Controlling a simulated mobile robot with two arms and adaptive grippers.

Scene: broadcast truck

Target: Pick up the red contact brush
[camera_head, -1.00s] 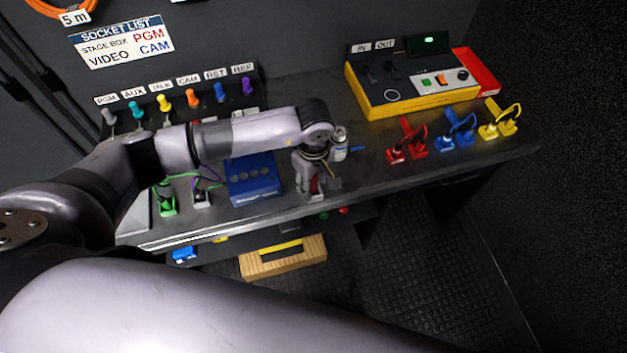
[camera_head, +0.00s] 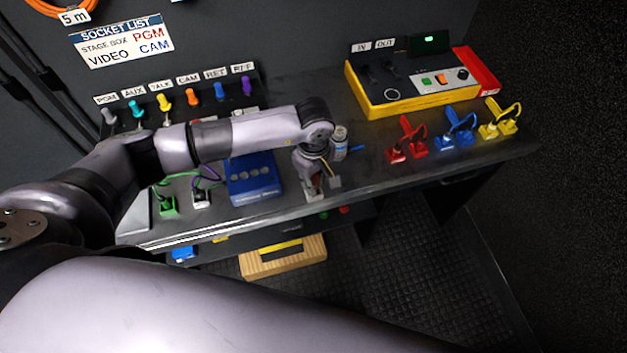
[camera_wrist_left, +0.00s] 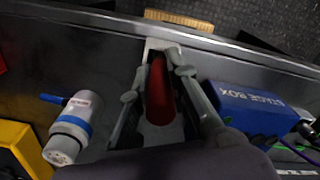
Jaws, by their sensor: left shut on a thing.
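The red contact brush (camera_wrist_left: 159,90) shows in the left wrist view as a red, rounded body between the fingers of my left gripper (camera_wrist_left: 158,72). A pale block (camera_wrist_left: 157,44) shows at its far end; I cannot tell whether it is a holder. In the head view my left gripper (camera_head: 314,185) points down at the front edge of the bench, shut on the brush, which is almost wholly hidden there. I cannot tell whether the brush is clear of the bench. My right gripper is not in view.
A blue stage box (camera_head: 254,182) stands left of the gripper. Red (camera_head: 407,140), blue (camera_head: 456,130) and yellow (camera_head: 498,120) connectors sit farther right. A yellow console (camera_head: 412,84) is behind them.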

